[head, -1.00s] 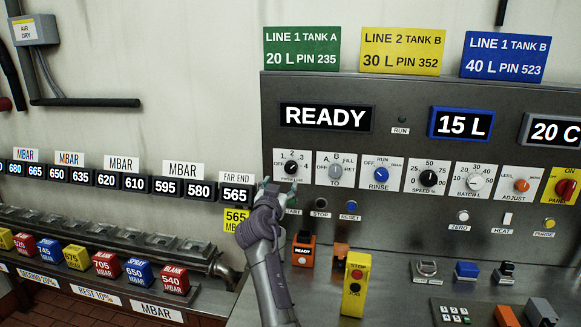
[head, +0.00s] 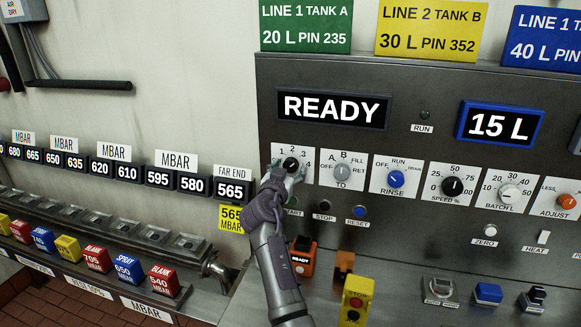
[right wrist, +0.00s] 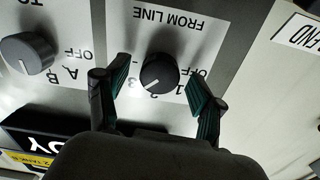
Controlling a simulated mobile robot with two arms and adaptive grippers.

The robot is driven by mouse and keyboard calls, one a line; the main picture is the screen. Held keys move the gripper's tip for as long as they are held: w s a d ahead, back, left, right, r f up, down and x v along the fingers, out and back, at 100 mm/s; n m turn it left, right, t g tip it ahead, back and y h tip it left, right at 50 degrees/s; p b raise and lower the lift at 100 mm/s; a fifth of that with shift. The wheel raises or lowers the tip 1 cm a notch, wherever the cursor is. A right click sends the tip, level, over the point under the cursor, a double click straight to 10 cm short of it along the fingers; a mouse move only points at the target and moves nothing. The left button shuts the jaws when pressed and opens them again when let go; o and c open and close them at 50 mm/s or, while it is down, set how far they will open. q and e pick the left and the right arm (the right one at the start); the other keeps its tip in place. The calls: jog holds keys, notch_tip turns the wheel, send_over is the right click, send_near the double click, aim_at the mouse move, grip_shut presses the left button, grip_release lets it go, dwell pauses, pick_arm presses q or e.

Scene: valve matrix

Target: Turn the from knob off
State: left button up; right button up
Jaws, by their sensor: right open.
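The from knob (head: 291,164) is a round black knob on a white plate marked FROM LINE, at the left of the grey panel. In the right wrist view the knob (right wrist: 160,72) shows upside down, its white mark pointing near the 2. My right gripper (head: 286,173) is at this knob in the head view. In the right wrist view its green-padded fingers (right wrist: 159,86) are open, one on each side of the knob, with gaps between. My left gripper is not in view.
The grey TO knob (head: 343,172) is close on the right, then the blue RINSE knob (head: 396,179). Below are the STOP button (head: 324,205) and RESET button (head: 360,211). A yellow control box (head: 357,298) stands lower, right of my arm.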

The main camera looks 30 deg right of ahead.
jog(key=shift+a, duration=0.1)
jog(key=shift+s, duration=0.1)
jog(key=shift+c, duration=0.9)
jog(key=c, duration=1)
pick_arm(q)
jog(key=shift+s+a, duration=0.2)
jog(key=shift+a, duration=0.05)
pick_arm(e)
jog(key=shift+o, duration=0.2)
